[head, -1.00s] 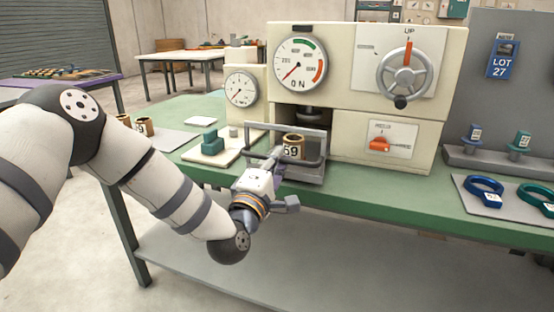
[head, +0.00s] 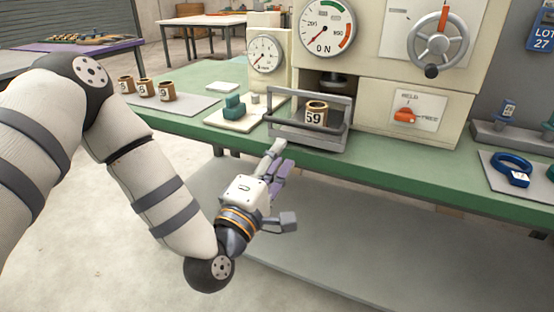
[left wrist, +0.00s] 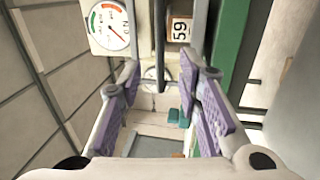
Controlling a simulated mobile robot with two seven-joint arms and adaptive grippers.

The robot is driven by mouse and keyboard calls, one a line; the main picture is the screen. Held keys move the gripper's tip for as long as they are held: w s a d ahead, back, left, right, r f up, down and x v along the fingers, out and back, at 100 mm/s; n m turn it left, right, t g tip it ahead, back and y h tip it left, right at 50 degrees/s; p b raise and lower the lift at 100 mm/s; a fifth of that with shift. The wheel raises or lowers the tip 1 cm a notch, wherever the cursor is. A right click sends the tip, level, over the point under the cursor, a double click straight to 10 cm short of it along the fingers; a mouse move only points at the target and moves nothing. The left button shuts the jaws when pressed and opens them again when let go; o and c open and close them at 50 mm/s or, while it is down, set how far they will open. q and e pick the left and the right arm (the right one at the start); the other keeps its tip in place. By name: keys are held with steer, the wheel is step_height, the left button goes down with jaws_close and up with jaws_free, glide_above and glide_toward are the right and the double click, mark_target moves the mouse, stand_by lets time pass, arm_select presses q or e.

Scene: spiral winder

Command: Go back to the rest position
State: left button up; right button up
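My left gripper (head: 278,162) is in front of the green bench's edge, below and apart from the grey guard frame (head: 310,141). In the left wrist view its two purple-padded fingers (left wrist: 160,82) are spread with nothing between them. A copper-brown spool marked 59 (head: 317,113) stands upright inside the guard frame, under the press; it also shows in the left wrist view (left wrist: 180,30). My right gripper is not in view.
The cream press (head: 375,60) has dials, a crank wheel (head: 440,40) and an orange switch (head: 405,115). Several brown spools (head: 145,88) stand at the left on the green bench (head: 380,172). A teal block (head: 234,106) sits on a pale plate. A grey lower shelf (head: 350,240) lies below.

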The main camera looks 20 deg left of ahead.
arm_select(q)
steer(key=shift+s, duration=0.35)
steer(key=shift+f, duration=0.1)
steer(key=s+d+f+m+g+h+p, duration=0.1)
steer(key=s+d+f+m+g, duration=0.1)
steer(key=s+f+m+g, duration=0.6)
steer(key=s+d+f+m+g+h+p, duration=0.1)
steer(key=s+d+f+m+g, duration=0.3)
steer(key=s+f, duration=0.95)
steer(key=s+a+f+m+g+y, duration=0.1)
steer(key=s+a+f+g, duration=0.1)
steer(key=s, duration=0.5)
steer(key=s+a+f+m+g+y, duration=0.1)
steer(key=s+a+f+m+g, duration=0.1)
steer(key=s, duration=0.5)
steer(key=s+a+f+m+g, duration=0.2)
steer(key=s+a+f+g, duration=0.1)
steer(key=s+g, duration=0.3)
steer(key=shift+s+a+f+g+y, duration=0.35)
steer(key=shift+s+a+g+y, duration=0.05)
steer(key=shift+s+a, duration=0.55)
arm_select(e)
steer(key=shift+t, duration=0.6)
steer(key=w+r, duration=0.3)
